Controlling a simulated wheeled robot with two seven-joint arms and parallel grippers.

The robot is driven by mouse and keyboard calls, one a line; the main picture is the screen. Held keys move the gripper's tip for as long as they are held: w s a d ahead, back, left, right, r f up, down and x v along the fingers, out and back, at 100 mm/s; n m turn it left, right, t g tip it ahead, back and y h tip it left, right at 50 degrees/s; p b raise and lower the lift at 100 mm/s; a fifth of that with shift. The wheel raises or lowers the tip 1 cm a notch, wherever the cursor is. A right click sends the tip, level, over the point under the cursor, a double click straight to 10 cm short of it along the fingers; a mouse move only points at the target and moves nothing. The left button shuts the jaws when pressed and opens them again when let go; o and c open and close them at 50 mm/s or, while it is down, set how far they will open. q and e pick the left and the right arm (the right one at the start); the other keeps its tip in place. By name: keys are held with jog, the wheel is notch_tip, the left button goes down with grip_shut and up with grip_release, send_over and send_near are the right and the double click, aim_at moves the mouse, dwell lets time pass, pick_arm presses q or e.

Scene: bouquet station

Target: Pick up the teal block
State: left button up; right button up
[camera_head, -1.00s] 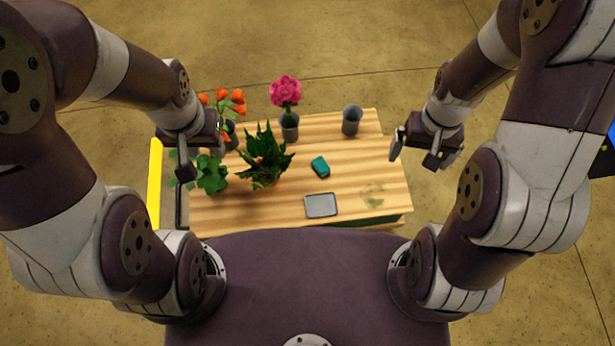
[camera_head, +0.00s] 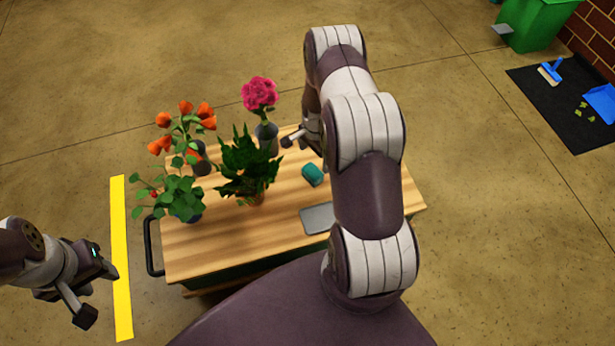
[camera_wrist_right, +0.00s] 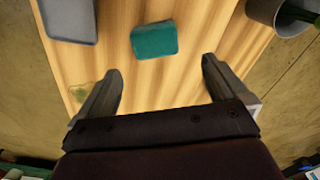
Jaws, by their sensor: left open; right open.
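The teal block (camera_head: 313,175) lies on the wooden table (camera_head: 230,240), right of the leafy plants in the head view. In the right wrist view the teal block (camera_wrist_right: 155,40) lies beyond the fingertips, roughly between their lines, with a gap to both. My right gripper (camera_wrist_right: 161,70) is open and empty above the table. My left gripper (camera_head: 97,293) is open and empty, off the table's left side.
A grey flat tray (camera_head: 316,218) lies near the block, partly behind my right arm. Potted green plants (camera_head: 248,170), orange flowers (camera_head: 185,125) and a pink flower (camera_head: 259,94) in a grey vase (camera_head: 266,135) crowd the left and back. A black handle (camera_head: 152,245) is on the table's left end.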

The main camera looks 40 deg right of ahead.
aim_at(315, 169)
notch_tip(315, 169, down, 3)
jog(key=shift+b, duration=0.35)
jog(key=f+b, duration=0.2)
jog(key=f, duration=0.3)
jog(key=shift+s+f+b, duration=0.2)
jog(key=shift+s+b, duration=0.05)
jog(key=shift+b, duration=0.15)
jog(key=shift+a+r, duration=0.1)
jog(key=shift+r, duration=0.05)
jog(key=shift+c, duration=0.7)
jog(key=c, duration=1)
notch_tip(315, 169, up, 5)
jog(key=p, duration=0.3)
jog(key=s+d+r+p, duration=0.4)
jog(key=s+d+r, duration=0.1)
jog(key=s, duration=0.5)
jog(key=shift+s+d+r, duration=0.15)
jog(key=shift+d+r, duration=0.2)
jog(key=shift+r, duration=0.15)
